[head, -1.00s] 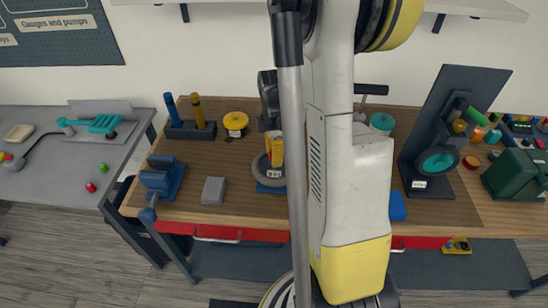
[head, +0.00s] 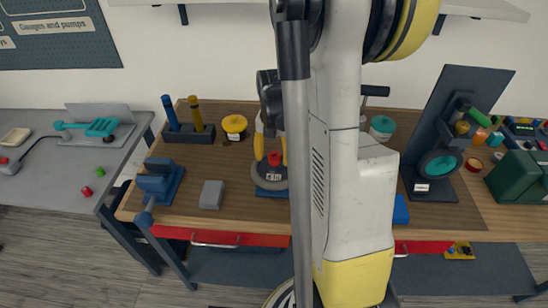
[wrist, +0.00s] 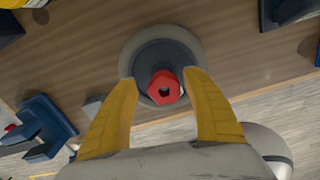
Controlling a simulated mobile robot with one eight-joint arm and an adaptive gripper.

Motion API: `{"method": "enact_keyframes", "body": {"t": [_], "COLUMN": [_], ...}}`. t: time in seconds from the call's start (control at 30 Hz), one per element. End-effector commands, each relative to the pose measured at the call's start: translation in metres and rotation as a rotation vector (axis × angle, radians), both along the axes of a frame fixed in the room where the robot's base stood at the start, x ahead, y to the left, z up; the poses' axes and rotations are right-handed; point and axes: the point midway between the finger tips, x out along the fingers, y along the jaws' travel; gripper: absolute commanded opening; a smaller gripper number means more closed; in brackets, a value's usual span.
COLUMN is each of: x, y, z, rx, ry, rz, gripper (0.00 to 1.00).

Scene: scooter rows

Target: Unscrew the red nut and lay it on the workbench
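The red nut (wrist: 164,88) shows in the wrist view, with a dark hole in its middle. It sits on a dark round hub inside a grey ring (wrist: 191,38). My gripper (wrist: 160,76) has its two yellow fingers on either side of the nut, with a small gap visible on each side. In the head view the nut (head: 274,158) shows between the yellow fingers of my gripper (head: 272,158), above a blue base with a label. The workbench (head: 240,185) has a wooden top. My arm hides part of the bench.
A grey block (head: 211,195) and a blue vise (head: 160,183) stand to the left. A yellow round tin (head: 234,126) is behind. A blue block (head: 401,210) lies to the right, near a dark stand with a teal ring (head: 440,164). Bare wood lies between the grey block and the ring.

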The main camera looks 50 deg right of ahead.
Motion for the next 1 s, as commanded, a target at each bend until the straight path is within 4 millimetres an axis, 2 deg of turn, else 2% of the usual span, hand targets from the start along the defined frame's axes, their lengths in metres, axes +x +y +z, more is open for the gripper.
{"method": "enact_keyframes", "body": {"t": [0.23, 0.37, 0.8, 1.0], "x": [-0.001, -0.001, -0.002, -0.001], "y": [0.000, 0.000, 0.001, 0.001], "z": [0.000, 0.010, 0.100, 0.119], "rx": [0.001, 0.001, 0.001, 0.000], "ry": [0.003, 0.003, 0.002, 0.001], "rz": [-0.001, -0.002, -0.001, -0.001], "gripper": [0.57, 0.57, 0.57, 0.57]}}
